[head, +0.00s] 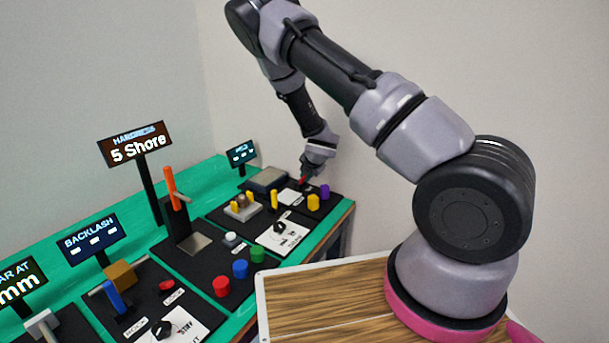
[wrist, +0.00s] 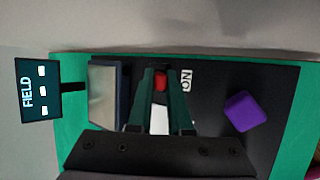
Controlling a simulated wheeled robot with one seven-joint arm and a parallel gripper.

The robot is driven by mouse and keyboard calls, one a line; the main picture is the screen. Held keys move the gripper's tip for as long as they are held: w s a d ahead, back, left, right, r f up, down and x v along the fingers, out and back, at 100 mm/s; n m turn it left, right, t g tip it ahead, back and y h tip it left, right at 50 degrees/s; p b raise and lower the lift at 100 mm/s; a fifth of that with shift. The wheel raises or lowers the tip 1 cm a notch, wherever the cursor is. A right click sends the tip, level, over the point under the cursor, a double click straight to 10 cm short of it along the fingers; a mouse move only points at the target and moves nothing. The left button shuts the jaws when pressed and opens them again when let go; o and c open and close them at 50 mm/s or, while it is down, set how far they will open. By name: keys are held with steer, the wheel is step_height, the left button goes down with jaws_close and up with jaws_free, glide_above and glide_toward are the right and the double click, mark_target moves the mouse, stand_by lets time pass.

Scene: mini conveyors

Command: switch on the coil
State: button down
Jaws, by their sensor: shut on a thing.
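A small red switch (wrist: 161,82) stands beside a white label reading "ON" (wrist: 186,80) on the black panel at the far end of the bench. It also shows as a red spot in the head view (head: 302,181). My gripper (head: 306,177) is low over that panel. In the wrist view its two dark green fingers (wrist: 160,77) are closed on the red switch from both sides. The FIELD display (wrist: 39,90) shows only pale dashes; in the head view it stands behind the panel (head: 241,154). I cannot tell which part is the coil.
A grey flat-topped block (wrist: 103,97) is left of the fingers, and a purple block (wrist: 243,111) is to the right. Yellow pieces (head: 313,202) stand nearby. Nearer stations hold red, blue and green cylinders (head: 240,269), an orange post (head: 171,188) and other signs. A wall is behind.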

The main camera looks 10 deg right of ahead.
steer(key=shift+s+d+f+m+t+y, duration=0.25)
steer(key=shift+t+y, duration=0.1)
steer(key=shift+t, duration=0.15)
steer(key=shift+s+d+f+m+t+y, duration=0.1)
steer(key=shift+d+f+m+t+y, duration=0.1)
steer(key=shift+t+y, duration=0.25)
steer(key=shift+s+f+t+y, duration=0.15)
steer(key=shift+t+y, duration=0.15)
steer(key=shift+t, duration=0.15)
steer(key=c, duration=0.8)
jaws_free()
steer(key=shift+c, duration=0.2)
steer(key=v, duration=1)
steer(key=shift+s+r, duration=0.25)
steer(key=shift+s, duration=0.05)
